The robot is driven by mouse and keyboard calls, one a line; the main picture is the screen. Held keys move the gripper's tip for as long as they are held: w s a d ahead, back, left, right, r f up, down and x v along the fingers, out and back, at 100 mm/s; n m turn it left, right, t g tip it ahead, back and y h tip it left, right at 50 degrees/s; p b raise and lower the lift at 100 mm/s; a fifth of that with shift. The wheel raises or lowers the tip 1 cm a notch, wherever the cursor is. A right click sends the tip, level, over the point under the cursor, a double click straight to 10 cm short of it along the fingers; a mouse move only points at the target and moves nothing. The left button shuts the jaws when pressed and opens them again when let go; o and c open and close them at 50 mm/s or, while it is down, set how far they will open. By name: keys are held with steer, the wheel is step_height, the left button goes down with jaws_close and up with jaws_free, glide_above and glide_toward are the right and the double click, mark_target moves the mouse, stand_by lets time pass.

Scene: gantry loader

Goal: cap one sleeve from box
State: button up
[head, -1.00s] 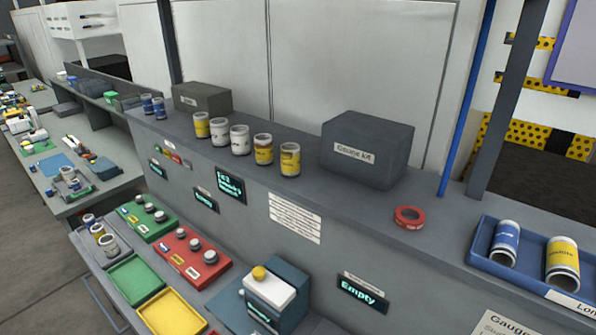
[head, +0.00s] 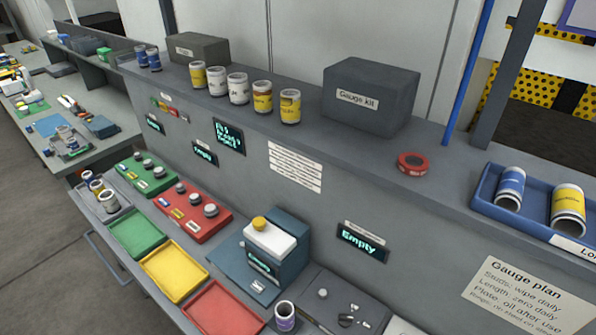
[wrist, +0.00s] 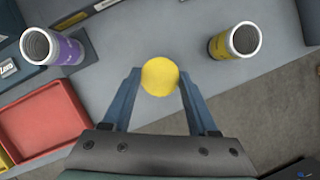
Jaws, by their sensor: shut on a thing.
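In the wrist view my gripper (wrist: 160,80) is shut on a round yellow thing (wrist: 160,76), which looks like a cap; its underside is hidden. A purple sleeve (wrist: 53,48) with an open, threaded-looking mouth is ahead to the left of it. A yellow sleeve (wrist: 235,42), also open at the mouth, is ahead to the right. Both are apart from my gripper. In the head view the purple sleeve (head: 285,317) stands on the lower bench near the bottom edge. A blue box (head: 285,265) there has a white top with a yellow knob (head: 259,223). My gripper is outside the head view.
Red (head: 224,308), yellow (head: 174,271) and green (head: 136,233) trays lie on the lower bench. The upper shelf holds several labelled sleeves (head: 238,88), a gauge kit box (head: 370,95), a red tape roll (head: 412,164) and a blue tray (head: 483,205) with two sleeves.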

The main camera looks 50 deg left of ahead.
steer(key=shift+s+f, duration=0.1)
steer(key=shift+f, duration=0.05)
steer(key=o, duration=1.4)
steer(key=shift+f, duration=0.1)
steer(key=b+v, duration=0.1)
steer(key=v, duration=1.2)
steer(key=shift+w+r, duration=0.2)
steer(key=shift+w, duration=0.05)
